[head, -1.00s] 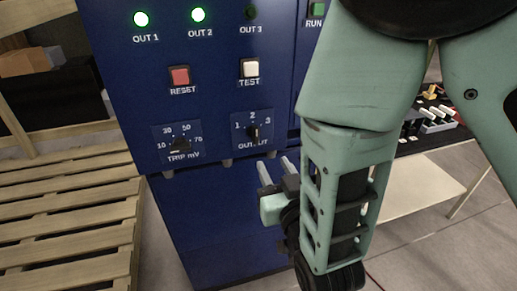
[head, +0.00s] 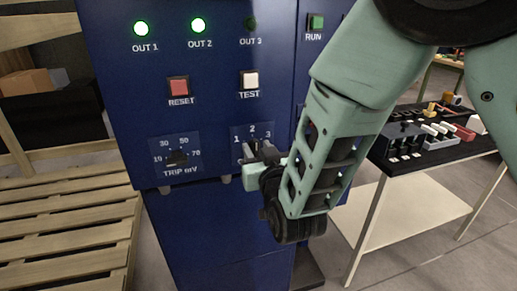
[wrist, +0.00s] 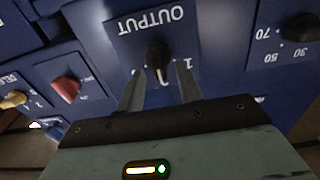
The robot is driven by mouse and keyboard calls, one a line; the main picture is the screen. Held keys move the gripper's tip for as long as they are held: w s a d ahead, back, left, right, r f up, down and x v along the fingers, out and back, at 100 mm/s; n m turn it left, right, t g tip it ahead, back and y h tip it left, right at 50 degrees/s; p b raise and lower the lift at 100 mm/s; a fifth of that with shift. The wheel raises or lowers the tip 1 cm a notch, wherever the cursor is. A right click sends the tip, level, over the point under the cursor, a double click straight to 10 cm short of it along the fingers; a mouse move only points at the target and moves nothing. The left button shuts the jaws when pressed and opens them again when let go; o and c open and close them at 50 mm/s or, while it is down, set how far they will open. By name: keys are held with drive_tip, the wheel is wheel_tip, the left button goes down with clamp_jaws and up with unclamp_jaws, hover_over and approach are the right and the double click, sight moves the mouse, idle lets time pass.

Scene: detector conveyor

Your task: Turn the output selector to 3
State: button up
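The output selector is a dark knob (wrist: 157,52) on a blue plate marked OUTPUT, upside down in the wrist view. Its pale pointer line faces down there, away from the word OUTPUT, between the 1 side and the 3 side, which fits 2. My gripper (wrist: 160,80) is open, with one finger on each side of the knob's lower part; I cannot tell whether they touch it. In the head view my gripper (head: 256,150) is at the selector plate (head: 238,132) and hides most of the knob.
The blue cabinet (head: 220,225) also bears a TRIP mV knob (head: 177,158), a red RESET button (head: 179,87) and a white TEST button (head: 249,80). OUT 1 (head: 141,28) and OUT 2 (head: 198,25) glow green; OUT 3 (head: 251,23) is dark. A pallet (head: 75,225) lies left.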

drive_tip(key=shift+w, duration=0.1)
clamp_jaws()
drive_tip(key=shift+f+m+b, duration=0.15)
drive_tip(key=shift+m+b, duration=0.15)
drive_tip(key=shift+b, duration=0.25)
drive_tip(key=shift+d+f+m+b, duration=0.1)
drive_tip(key=shift+m+b, duration=0.5)
drive_tip(key=shift+b, duration=0.25)
drive_tip(key=m+b, duration=0.3)
drive_tip(key=b, duration=0.1)
drive_tip(key=m+b, duration=0.3)
drive_tip(key=b, duration=0.1)
drive_tip(key=m+b, duration=0.4)
drive_tip(key=shift+w+d+f+b, duration=0.1)
drive_tip(key=shift+d+f+b, duration=0.05)
drive_tip(key=shift+d+b, duration=0.2)
